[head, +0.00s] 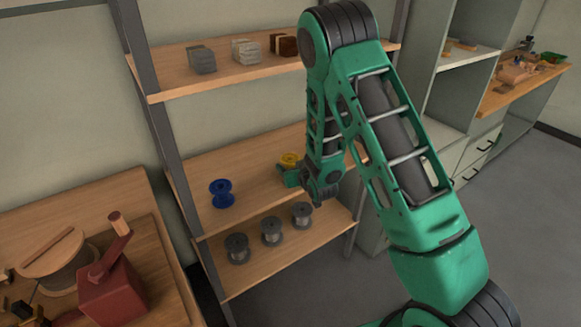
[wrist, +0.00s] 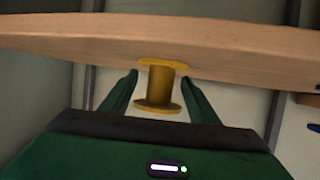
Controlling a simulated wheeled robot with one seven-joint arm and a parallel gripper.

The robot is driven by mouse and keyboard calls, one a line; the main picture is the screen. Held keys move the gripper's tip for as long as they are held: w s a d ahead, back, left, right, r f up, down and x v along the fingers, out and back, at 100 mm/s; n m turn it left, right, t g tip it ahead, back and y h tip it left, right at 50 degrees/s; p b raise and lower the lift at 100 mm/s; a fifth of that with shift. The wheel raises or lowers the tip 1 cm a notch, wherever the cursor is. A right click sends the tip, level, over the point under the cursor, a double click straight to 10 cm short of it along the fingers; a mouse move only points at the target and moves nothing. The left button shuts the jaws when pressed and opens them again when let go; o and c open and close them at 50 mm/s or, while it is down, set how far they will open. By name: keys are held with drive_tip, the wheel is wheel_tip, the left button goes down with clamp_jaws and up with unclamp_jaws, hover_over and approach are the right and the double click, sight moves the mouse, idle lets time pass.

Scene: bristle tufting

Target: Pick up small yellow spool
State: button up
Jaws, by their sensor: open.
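The small yellow spool (head: 290,160) stands on the middle shelf, partly hidden by my gripper in the head view. In the wrist view the yellow spool (wrist: 160,86) sits between the two green fingers, with a visible gap on either side. My gripper (wrist: 160,80) is open around it, and the fingers do not appear to touch it. In the head view my gripper (head: 291,177) is low at the shelf, right by the spool, and its fingers are hard to make out.
A blue spool (head: 221,193) stands to the left on the same shelf (head: 255,190). Several grey spools (head: 271,232) stand on the shelf below. Blocks (head: 246,51) sit on the upper shelf (head: 220,75). A workbench with a red device (head: 113,290) is at the lower left.

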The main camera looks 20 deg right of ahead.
drive_tip(key=shift+w+f, duration=0.15)
drive_tip(key=shift+w, duration=0.2)
drive_tip(key=shift+c, duration=0.2)
drive_tip(key=c, duration=1.1)
drive_tip(key=shift+r, duration=0.2)
